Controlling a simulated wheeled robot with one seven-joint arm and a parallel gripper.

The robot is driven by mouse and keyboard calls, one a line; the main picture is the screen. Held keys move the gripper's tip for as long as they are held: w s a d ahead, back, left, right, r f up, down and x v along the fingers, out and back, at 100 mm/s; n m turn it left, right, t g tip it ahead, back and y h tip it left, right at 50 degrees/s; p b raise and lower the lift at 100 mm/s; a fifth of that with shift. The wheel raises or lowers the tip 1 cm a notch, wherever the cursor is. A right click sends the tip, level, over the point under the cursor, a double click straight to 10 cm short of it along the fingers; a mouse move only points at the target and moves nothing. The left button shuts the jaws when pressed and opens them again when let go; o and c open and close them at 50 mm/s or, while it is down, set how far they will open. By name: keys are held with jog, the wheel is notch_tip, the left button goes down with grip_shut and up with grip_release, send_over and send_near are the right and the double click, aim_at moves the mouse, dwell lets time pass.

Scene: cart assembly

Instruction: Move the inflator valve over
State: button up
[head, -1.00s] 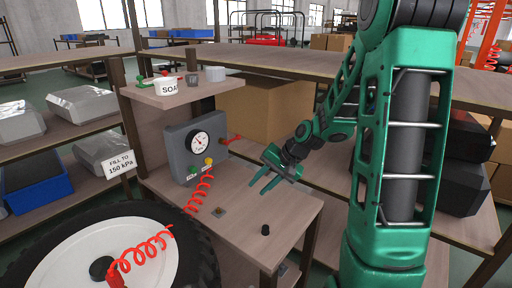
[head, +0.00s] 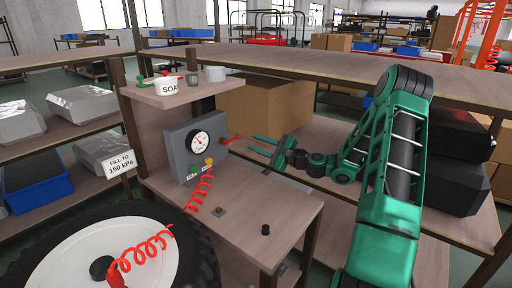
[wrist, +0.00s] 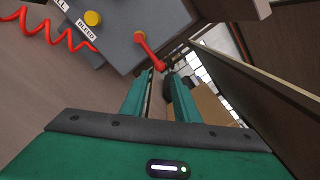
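The inflator valve is a red lever (head: 232,139) on the right side of the grey gauge box (head: 180,160). In the wrist view the lever (wrist: 150,51) runs from an orange pivot down to a red end just ahead of my fingertips. My gripper (head: 250,143) is to the right of the lever, level with it, fingers pointing left at it. In the wrist view my gripper (wrist: 167,73) is open, with a gap between its fingers. The lever's end lines up with that gap; I cannot tell whether it touches a finger.
A red coiled hose (head: 199,192) hangs from the box towards a tyre (head: 190,225) at lower left. A small black cap (head: 265,229) and a small square piece (head: 218,211) lie on the bench. A shelf (head: 190,97) overhangs the box. A cardboard box (head: 262,108) stands behind.

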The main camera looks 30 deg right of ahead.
jog(key=x, duration=0.7)
jog(key=shift+w+a, duration=0.2)
jog(key=shift+w, duration=0.1)
jog(key=shift+c, duration=0.7)
jog(key=c, duration=0.3)
jog(key=shift+f, duration=0.15)
jog(key=shift+s+a+f, duration=0.15)
jog(key=shift+f, duration=0.7)
jog(key=shift+c, duration=0.8)
jog(key=shift+a+f, duration=0.1)
jog(key=shift+s+a+f, duration=0.1)
jog(key=shift+a+f, duration=0.1)
jog(key=shift+f, duration=0.25)
jog(key=shift+s+a+f, duration=0.1)
jog(key=shift+a+f, duration=0.05)
jog(key=shift+f, duration=0.4)
